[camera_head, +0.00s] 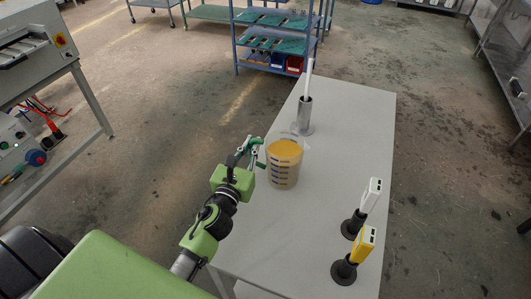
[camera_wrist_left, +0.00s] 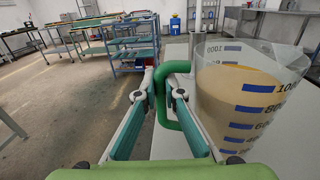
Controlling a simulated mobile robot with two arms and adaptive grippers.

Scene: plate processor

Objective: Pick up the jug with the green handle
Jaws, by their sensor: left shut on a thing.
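The jug (camera_head: 284,165) is clear with dark graduation marks and holds an orange-tan liquid. It stands upright on the left side of the light table, and it fills the right of the left wrist view (camera_wrist_left: 245,100). Its green handle (camera_head: 258,153) points left toward my left gripper (camera_head: 250,150). In the left wrist view the handle (camera_wrist_left: 175,68) passes between the two fingers of my left gripper (camera_wrist_left: 162,90), which are closed on it. In the head view the jug's base appears to rest on the table. My right gripper is not in view.
The grey table (camera_head: 320,230) carries a metal cylinder with a white stick (camera_head: 305,112) at the back. A white device (camera_head: 367,205) and a yellow device (camera_head: 360,250) stand on dark round bases at front right. A blue shelf (camera_head: 270,40) stands beyond.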

